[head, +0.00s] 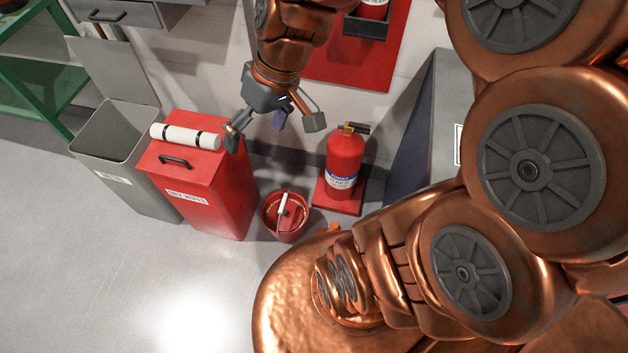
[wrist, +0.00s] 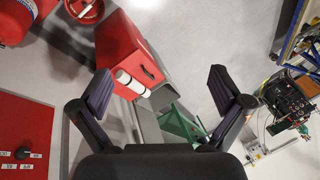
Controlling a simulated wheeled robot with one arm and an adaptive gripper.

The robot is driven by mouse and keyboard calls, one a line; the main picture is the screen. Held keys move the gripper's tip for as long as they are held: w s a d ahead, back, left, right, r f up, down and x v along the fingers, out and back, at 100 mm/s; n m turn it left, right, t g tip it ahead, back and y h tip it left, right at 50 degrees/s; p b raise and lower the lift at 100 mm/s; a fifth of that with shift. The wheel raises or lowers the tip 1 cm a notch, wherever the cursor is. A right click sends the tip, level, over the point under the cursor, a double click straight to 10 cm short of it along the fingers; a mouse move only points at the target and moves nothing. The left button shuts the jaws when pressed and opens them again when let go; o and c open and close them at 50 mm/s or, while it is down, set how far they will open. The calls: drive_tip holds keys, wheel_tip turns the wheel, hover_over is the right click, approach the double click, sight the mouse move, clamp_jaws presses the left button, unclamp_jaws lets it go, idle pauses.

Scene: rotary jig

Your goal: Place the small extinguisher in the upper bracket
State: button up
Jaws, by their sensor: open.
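My gripper (head: 273,128) hangs open and empty in front of the wall, above the floor between the red bin and the floor extinguisher. In the wrist view its two fingers (wrist: 160,76) are spread wide with nothing between them. A red cylinder with a white label (head: 373,9), perhaps the small extinguisher, sits in a dark bracket (head: 366,27) on a red wall panel (head: 350,72), up and right of my gripper. Its top is cut off by the frame edge. I cannot tell whether this bracket is the upper one. A larger red extinguisher (head: 344,165) stands upright below.
A red lidded bin (head: 222,185) carries a white roll (head: 186,137). A grey open bin (head: 135,188) stands left of it. A red bucket (head: 287,229) is on the floor. A grey cabinet (head: 420,140) rises at right. The floor at left front is clear.

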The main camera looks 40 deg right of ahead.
drive_tip(key=s+d+f+m+g+h, duration=0.1)
drive_tip(key=s+h, duration=0.1)
drive_tip(key=s, duration=0.5)
drive_tip(key=s+d+f+m+g+h, duration=0.1)
drive_tip(key=s+f+g+h, duration=0.1)
drive_tip(key=s, duration=0.5)
drive_tip(key=shift+f, duration=0.1)
drive_tip(key=shift+r+p, duration=0.3)
drive_tip(key=shift+c, duration=0.4)
